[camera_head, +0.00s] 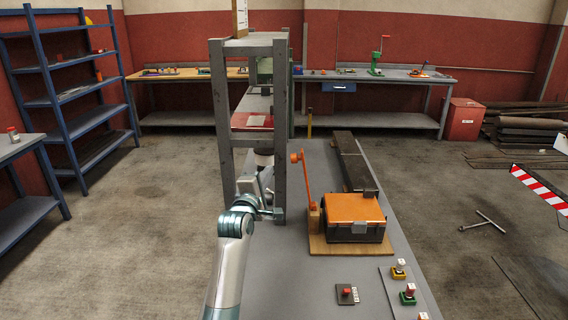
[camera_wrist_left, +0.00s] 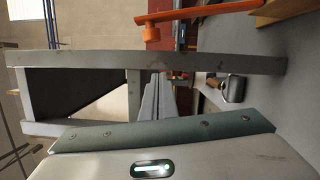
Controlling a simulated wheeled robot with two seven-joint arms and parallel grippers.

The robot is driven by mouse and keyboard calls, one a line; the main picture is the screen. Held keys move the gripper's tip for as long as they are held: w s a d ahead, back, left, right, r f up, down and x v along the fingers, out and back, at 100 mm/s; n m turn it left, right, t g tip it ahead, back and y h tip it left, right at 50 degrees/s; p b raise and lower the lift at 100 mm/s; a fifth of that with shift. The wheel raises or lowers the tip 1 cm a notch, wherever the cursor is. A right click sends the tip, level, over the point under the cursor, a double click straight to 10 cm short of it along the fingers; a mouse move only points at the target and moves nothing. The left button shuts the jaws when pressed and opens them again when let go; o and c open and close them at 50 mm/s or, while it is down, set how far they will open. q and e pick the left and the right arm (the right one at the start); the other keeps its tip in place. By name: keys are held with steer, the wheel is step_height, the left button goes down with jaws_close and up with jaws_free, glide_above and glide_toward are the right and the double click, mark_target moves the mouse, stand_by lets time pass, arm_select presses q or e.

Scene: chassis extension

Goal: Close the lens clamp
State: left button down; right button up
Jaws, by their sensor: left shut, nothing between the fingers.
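My left gripper (camera_head: 262,188) is at the near side of a tall grey metal frame (camera_head: 279,130), low between its posts. Its fingertips are partly hidden there in the head view. In the left wrist view the fingers (camera_wrist_left: 157,97) are together, with nothing between them, close to a grey bar of the frame (camera_wrist_left: 90,58). I cannot tell for sure which part is the lens clamp. A small pale round part (camera_head: 263,158) shows inside the frame just beyond the gripper. A grey metal piece with a dark handle (camera_wrist_left: 235,88) lies beyond the bar. My right gripper is not in view.
Right of the frame, an orange crank lever (camera_head: 306,180) and an orange-topped black box (camera_head: 356,208) stand on a wooden board. A long dark beam (camera_head: 352,160) lies behind them. Push buttons (camera_head: 346,291) are at the bench's near end. A blue shelf (camera_head: 75,95) is far left.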

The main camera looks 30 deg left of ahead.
arm_select(q)
steer(key=p+x, duration=0.1)
steer(key=x, duration=0.3)
steer(key=shift+r, duration=0.15)
steer(key=d, duration=0.1)
steer(key=w+p, duration=0.1)
steer(key=d, duration=0.1)
steer(key=shift+w+d+r+p, duration=0.25)
steer(key=shift+w+d+p, duration=0.05)
steer(key=shift+w+p, duration=0.1)
steer(key=shift+w+d, duration=0.15)
steer(key=shift+d, duration=0.2)
steer(key=shift+w, duration=0.1)
